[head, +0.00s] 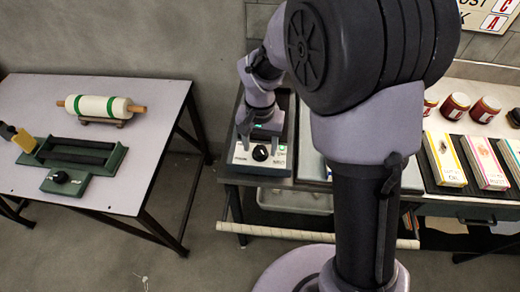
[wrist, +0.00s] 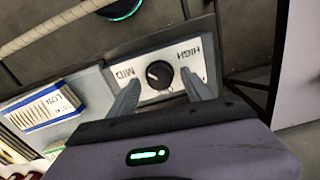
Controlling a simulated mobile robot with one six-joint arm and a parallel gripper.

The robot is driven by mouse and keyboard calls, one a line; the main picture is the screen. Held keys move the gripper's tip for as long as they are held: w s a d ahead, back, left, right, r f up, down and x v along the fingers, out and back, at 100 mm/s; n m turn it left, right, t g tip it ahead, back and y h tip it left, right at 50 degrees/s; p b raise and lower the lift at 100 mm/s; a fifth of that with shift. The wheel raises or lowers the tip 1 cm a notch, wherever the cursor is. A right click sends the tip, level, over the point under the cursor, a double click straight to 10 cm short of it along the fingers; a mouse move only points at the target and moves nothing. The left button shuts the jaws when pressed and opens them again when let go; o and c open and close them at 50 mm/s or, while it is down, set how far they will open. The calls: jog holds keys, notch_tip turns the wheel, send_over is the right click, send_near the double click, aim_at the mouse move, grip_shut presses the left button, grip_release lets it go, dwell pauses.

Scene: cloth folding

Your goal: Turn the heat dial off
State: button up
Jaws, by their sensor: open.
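The heat dial (head: 260,153) is a round black knob on a white panel (head: 280,161) at the front of a dark unit on the middle counter. In the wrist view the dial (wrist: 159,74) sits on the white panel (wrist: 149,96), with MID and HIGH printed beside it, upside down. A small light mark shows on the knob; its exact setting is hard to read. My gripper (wrist: 160,77) is open, with one finger on each side of the dial. It holds nothing, and I cannot tell whether either finger touches the knob. In the head view my gripper (head: 262,132) is just behind the dial.
A left table (head: 125,155) holds a rolling pin (head: 100,107) and a green press (head: 70,154) with another black knob (head: 60,177). Boxes (head: 445,160) and red jars (head: 455,105) stand right. A rail (head: 275,232) runs along the counter's front. My arm hides part of the counter.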

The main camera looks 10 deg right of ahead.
jog(key=shift+f, duration=0.3)
jog(key=shift+c, duration=0.2)
grip_shut()
